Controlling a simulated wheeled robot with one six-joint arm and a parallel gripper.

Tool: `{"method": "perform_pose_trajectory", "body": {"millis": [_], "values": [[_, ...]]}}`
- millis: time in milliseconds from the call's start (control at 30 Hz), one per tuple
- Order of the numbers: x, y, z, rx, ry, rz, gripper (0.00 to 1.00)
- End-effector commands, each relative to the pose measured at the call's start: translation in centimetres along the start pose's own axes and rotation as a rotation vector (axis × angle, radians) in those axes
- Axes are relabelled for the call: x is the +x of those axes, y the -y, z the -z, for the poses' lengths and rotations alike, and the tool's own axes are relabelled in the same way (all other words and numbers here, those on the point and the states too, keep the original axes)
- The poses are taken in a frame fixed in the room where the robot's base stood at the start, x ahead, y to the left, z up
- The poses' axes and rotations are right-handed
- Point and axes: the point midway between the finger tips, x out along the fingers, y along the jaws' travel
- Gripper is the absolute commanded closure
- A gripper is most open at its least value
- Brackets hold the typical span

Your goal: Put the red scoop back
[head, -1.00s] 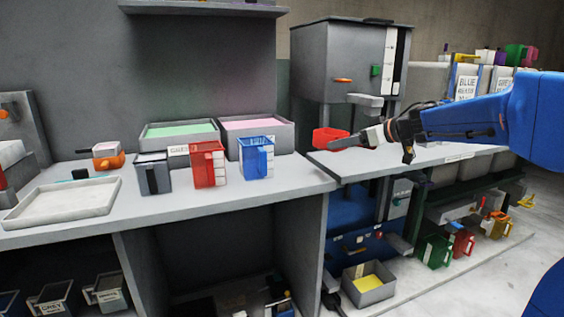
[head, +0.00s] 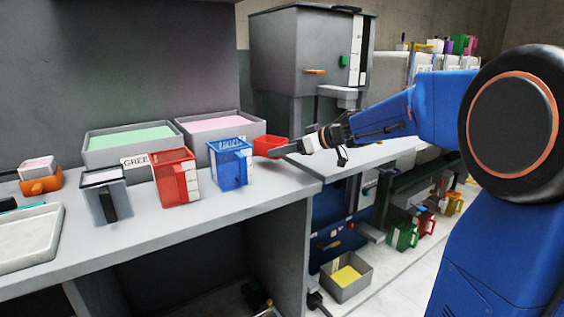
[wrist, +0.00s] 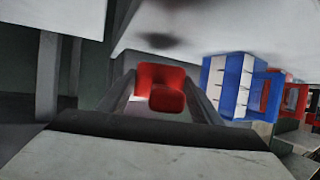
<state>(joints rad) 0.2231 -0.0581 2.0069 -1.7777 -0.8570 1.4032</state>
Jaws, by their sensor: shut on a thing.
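The red scoop (head: 267,145) is a small red box-like cup. My gripper (head: 288,149) is shut on it at the right end of the grey bench, just right of the blue jug. In the wrist view the scoop (wrist: 162,78) sits between the two fingers of my gripper (wrist: 163,102). A shadow lies on a pale surface beyond the scoop, apart from it, so the scoop appears held clear of that surface. I cannot see inside the scoop.
On the bench (head: 135,237) stand a blue jug (head: 229,166), a red jug (head: 173,179) and a grey jug (head: 102,198). Behind them are a green-filled tray (head: 128,140) and a pink-filled tray (head: 222,125). A grey press (head: 305,60) stands behind my arm.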

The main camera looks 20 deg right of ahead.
Motion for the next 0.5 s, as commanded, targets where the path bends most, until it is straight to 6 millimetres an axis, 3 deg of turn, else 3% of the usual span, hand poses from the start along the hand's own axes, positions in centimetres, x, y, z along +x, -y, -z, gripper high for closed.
{"method": "perform_pose_trajectory", "body": {"millis": [333, 500], "values": [[1.4, 0.0, -3.3, 0.002, 0.001, 0.000, 0.66], [1.6, 0.0, -3.9, -0.001, 0.000, -0.001, 0.66]]}}
